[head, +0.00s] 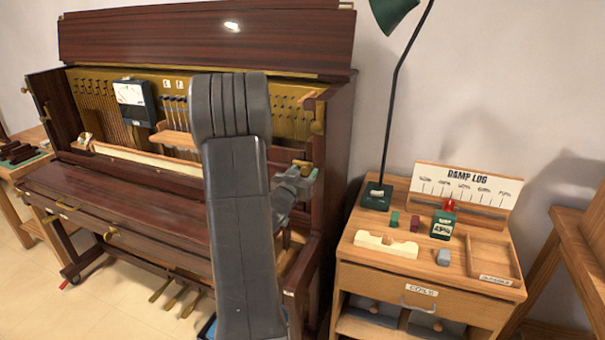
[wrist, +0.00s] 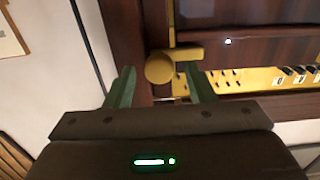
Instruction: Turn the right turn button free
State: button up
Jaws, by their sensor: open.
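The right turn button (wrist: 160,68) is a brass piece with a round knob and a short flat bar pointing right in the wrist view. It sits at the edge of the dark wood case. My gripper (wrist: 157,72) is open, with one green finger left of the knob and the other to its right, under the bar. I cannot tell whether either finger touches it.
The upright piano (head: 150,225) stands open, with a gauge (head: 133,100) inside. My arm hides part of its front. A wooden cabinet (head: 370,275) on the right bears a green lamp (head: 377,195), a damp log board (head: 465,187) and small blocks. Floor shows at lower left.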

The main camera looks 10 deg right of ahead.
jog(key=c, duration=1)
jog(key=shift+o, duration=0.2)
jog(key=shift+f+b, duration=0.1)
jog(key=shift+b, duration=0.3)
jog(key=m+b, duration=0.1)
jog(key=b, duration=0.1)
jog(key=m+b, duration=0.2)
jog(key=b, duration=0.1)
jog(key=shift+d+f+m, duration=0.1)
jog(key=shift+f+m, duration=0.1)
jog(key=shift+m, duration=0.1)
jog(key=m+b, duration=0.4)
jog(key=shift+m+b, duration=0.3)
jog(key=shift+b, duration=0.1)
jog(key=m+b, duration=0.4)
jog(key=shift+s+m, duration=0.1)
jog(key=shift+m, duration=0.2)
jog(key=m+b, duration=0.3)
jog(key=m, duration=0.2)
jog(key=shift+r, duration=0.1)
jog(key=shift+b, duration=0.3)
